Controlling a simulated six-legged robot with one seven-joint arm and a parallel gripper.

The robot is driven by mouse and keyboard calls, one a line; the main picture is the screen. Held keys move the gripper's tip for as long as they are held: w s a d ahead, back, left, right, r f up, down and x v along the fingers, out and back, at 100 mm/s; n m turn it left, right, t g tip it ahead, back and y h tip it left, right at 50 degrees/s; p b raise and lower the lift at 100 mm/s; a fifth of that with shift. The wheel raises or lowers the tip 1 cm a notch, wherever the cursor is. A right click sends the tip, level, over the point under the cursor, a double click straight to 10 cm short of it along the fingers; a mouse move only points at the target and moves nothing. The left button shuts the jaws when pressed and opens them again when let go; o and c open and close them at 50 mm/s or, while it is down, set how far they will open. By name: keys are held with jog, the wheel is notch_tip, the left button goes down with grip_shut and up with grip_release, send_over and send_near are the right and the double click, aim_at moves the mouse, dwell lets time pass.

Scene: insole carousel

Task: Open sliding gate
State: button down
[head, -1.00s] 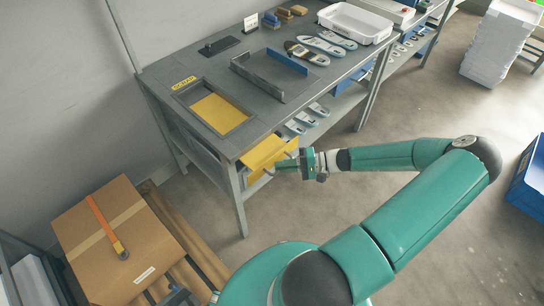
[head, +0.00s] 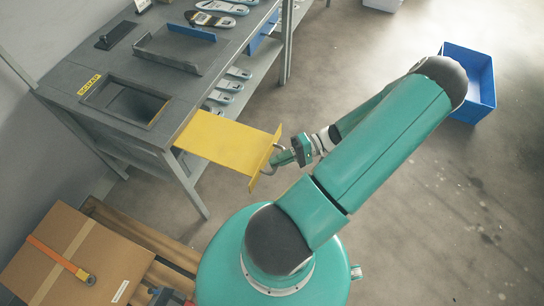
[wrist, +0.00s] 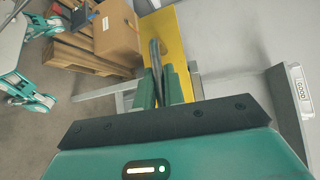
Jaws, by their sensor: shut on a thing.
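The yellow sliding gate (head: 222,140) sticks far out from the front edge of the grey workbench, with an upright yellow lip at its outer end. The scrap opening (head: 126,102) in the bench top shows dark and uncovered. My gripper (head: 292,155) is at the outer side of the lip, shut on the gate's metal handle (head: 272,158). In the wrist view the two green fingers (wrist: 161,88) are closed around the grey handle bar (wrist: 155,55), with the yellow gate (wrist: 172,40) behind it.
A cardboard box (head: 70,255) with an orange strap lies on a wooden pallet (head: 150,240) at the lower left. Shoe insoles (head: 210,20) and a grey fixture (head: 180,45) sit on the bench. A blue crate (head: 470,85) stands on the floor at right. The floor between is clear.

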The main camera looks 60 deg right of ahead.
jog(key=c, duration=1.5)
grip_release()
jog(key=v, duration=1.3)
jog(key=shift+s+d+r, duration=0.1)
jog(key=shift+s+d, duration=0.15)
jog(key=shift+d, duration=0.05)
